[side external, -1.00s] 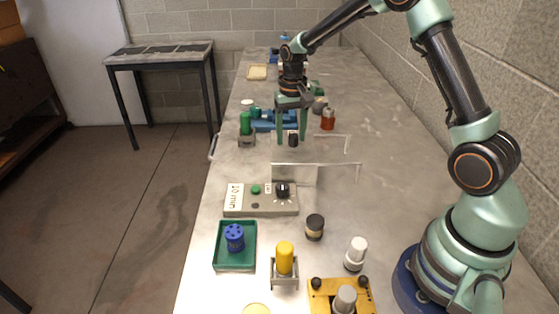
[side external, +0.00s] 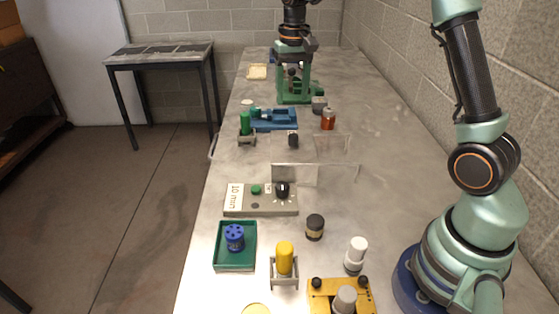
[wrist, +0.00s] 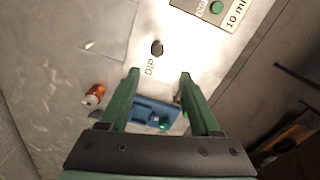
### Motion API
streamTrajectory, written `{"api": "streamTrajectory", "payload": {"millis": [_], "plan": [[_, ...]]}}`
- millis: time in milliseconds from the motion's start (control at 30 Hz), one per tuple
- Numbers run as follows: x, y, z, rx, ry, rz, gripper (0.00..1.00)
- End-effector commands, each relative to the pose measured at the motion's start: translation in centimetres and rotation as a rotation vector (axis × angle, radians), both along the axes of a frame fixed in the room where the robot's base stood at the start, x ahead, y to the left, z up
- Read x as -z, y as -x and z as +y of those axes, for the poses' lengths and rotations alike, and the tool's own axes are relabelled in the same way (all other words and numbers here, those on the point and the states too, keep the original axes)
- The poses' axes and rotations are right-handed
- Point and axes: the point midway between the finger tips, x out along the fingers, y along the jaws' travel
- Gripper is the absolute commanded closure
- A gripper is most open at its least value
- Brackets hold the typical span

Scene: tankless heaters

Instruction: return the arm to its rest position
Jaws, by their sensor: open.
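My gripper (side external: 293,72) hangs pointing down over the far part of the bench in the side view, raised above the surface. In the wrist view its two green fingers (wrist: 160,76) are spread apart with nothing between them. A green stand (side external: 296,98) lies behind or under the fingers in the side view, and I cannot tell how far apart they are. Below the fingers in the wrist view are a blue fixture (wrist: 155,112) and a black knob-like piece (wrist: 156,47) beside a "DIP" label.
Nearer are a green tray (side external: 235,262), a yellow cylinder (side external: 285,258) and a white-capped bottle (side external: 356,254). A block wall runs along the right.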

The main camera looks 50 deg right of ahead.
Motion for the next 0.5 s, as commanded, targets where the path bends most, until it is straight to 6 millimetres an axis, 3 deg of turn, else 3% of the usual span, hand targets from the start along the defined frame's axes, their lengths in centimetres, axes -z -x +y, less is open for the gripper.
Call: {"api": "streamTrajectory", "payload": {"millis": [367, 500], "plan": [[-0.3, 0.1, 0.0, -0.002, 0.0, -0.002, 0.36], [-1.4, 0.8, 0.7, -0.028, 0.005, -0.029, 0.36]]}}
